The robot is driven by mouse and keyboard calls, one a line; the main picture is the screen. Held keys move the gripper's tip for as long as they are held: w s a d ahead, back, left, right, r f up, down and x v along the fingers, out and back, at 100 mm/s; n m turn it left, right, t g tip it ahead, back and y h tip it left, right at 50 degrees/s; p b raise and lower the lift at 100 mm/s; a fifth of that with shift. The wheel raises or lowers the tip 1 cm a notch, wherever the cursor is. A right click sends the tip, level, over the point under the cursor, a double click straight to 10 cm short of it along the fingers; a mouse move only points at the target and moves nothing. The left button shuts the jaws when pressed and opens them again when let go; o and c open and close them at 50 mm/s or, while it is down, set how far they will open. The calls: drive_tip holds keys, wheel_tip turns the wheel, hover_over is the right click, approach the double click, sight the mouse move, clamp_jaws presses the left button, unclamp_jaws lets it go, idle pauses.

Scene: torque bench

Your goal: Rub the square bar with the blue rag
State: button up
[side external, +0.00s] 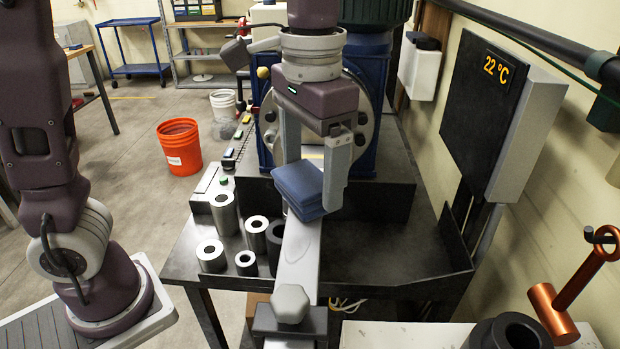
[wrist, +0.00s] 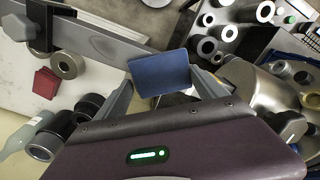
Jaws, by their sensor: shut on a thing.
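The blue rag (side external: 302,187) is a folded pad between the two fingers of my gripper (side external: 308,178), which is shut on it. It also shows in the wrist view (wrist: 160,73). The square bar (side external: 300,250) is a long pale metal bar running from below the rag toward the front. In the wrist view the bar (wrist: 95,42) runs from upper left to behind the rag. The rag is over the bar's far part and hides it there. I cannot tell whether rag and bar touch.
A clamp with a grey knob (side external: 291,303) sits on the bar's near end. Several metal cylinders (side external: 224,213) stand left of the bar on the dark bench (side external: 385,250). The blue machine (side external: 381,65) is behind my gripper. The bench's right part is clear.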

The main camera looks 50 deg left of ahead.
sight(312, 176)
drive_tip(key=shift+r, duration=3.05)
drive_tip(key=shift+r, duration=1.5)
